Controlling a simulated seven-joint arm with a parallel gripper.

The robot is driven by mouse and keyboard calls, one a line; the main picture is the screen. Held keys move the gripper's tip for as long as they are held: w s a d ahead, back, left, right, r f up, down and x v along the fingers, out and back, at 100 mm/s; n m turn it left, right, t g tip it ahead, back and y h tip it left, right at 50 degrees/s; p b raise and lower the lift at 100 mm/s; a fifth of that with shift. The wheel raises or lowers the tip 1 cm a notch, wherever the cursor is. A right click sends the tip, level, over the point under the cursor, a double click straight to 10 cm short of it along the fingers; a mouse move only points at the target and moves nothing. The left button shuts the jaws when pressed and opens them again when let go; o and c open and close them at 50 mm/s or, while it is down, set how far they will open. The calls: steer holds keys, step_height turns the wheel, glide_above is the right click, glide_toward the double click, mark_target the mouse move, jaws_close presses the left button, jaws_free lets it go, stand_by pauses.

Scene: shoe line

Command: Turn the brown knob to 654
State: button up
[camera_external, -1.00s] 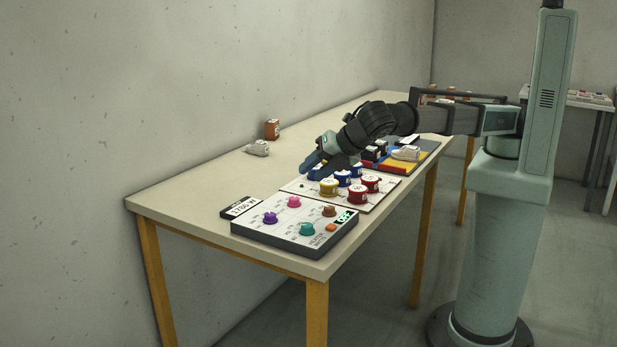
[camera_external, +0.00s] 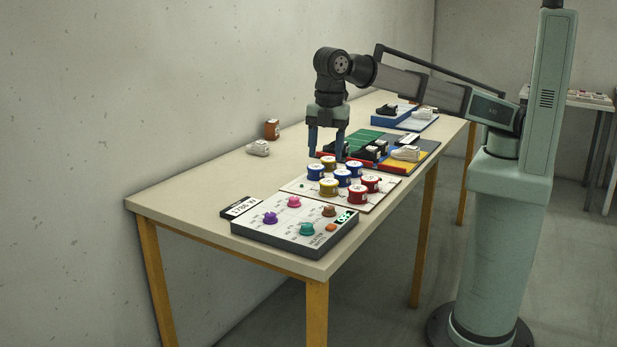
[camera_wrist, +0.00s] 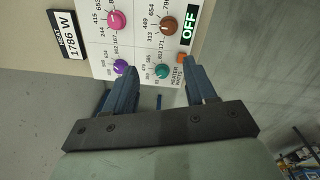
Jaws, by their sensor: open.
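The brown knob (camera_external: 329,210) sits at the right rear of the grey-white heater panel near the table's front end. In the wrist view the brown knob (camera_wrist: 166,22) is at the top, with 449, 654, 796, 313 and 171 printed around it. Its pointer is too small to read surely. My gripper (camera_external: 327,157) hangs pointing down above the spool board, behind the panel and clear of the knob. In the wrist view my gripper (camera_wrist: 148,82) is open and empty, its blue fingers apart below the teal knob (camera_wrist: 162,71).
The panel also carries a pink knob (camera_wrist: 116,20), a purple knob (camera_wrist: 121,67), an orange button (camera_wrist: 181,57) and a display (camera_wrist: 188,25) reading OFF. A sign (camera_wrist: 66,34) reads 1786 W. Several spools (camera_external: 370,184) and black shoes (camera_external: 368,153) stand behind the panel.

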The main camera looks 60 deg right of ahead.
steer(key=m, duration=0.1)
glide_toward(330, 207)
steer(key=f, duration=0.8)
steer(key=shift+w+a, duration=0.2)
steer(key=shift+w, duration=0.05)
jaws_close()
stand_by(0.6)
